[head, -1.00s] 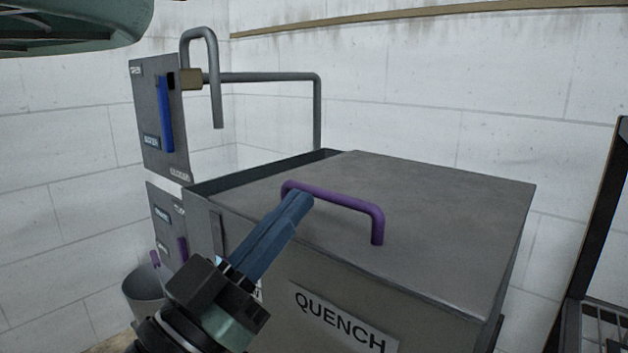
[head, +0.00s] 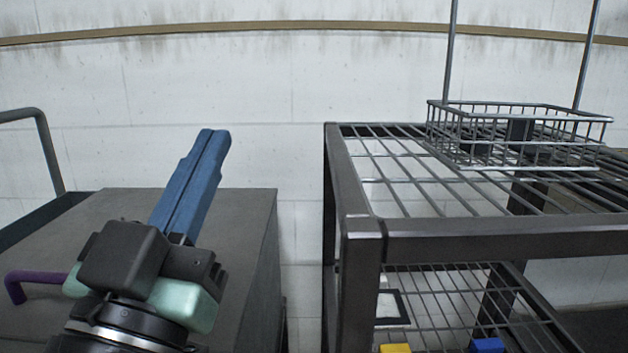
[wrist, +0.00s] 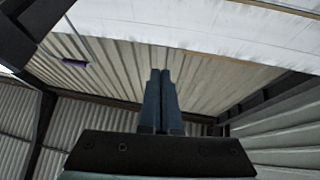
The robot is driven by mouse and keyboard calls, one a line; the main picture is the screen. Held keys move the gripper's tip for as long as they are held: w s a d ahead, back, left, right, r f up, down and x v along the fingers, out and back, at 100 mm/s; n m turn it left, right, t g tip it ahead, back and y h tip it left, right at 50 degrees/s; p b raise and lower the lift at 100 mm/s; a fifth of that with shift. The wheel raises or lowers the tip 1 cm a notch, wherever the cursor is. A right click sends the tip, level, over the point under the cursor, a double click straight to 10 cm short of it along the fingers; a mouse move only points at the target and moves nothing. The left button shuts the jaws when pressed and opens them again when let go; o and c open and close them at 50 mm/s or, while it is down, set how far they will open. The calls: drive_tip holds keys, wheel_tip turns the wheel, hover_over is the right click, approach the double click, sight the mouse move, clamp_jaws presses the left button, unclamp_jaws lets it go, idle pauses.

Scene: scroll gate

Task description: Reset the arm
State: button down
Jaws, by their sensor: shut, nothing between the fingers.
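My gripper (head: 213,133) is raised in front of the grey quench tank (head: 240,215) in the head view, its blue fingers together and pointing up. Nothing is between the fingers. In the wrist view the gripper (wrist: 160,72) also shows shut and empty, against the ceiling and upper wall. The purple handle (head: 38,277) on the tank's lid is at the lower left of the head view, left of my wrist and partly hidden behind it.
A metal rack (head: 350,215) stands on the right, with a wire basket (head: 515,160) on its top shelf. A yellow item (head: 395,348) and a blue item (head: 488,345) are on a lower shelf. A grey pipe (head: 48,150) is at the left. A narrow gap separates tank and rack.

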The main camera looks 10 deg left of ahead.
drive_tip(key=s+d+r+t+h+p, duration=0.25)
drive_tip(key=d+r+p, duration=0.35)
drive_tip(key=d+r, duration=1.05)
wheel_tip(320, 180, up, 38)
drive_tip(key=p, duration=3.7)
drive_tip(key=shift+w+a+t, duration=0.2)
drive_tip(key=shift+t, duration=0.15)
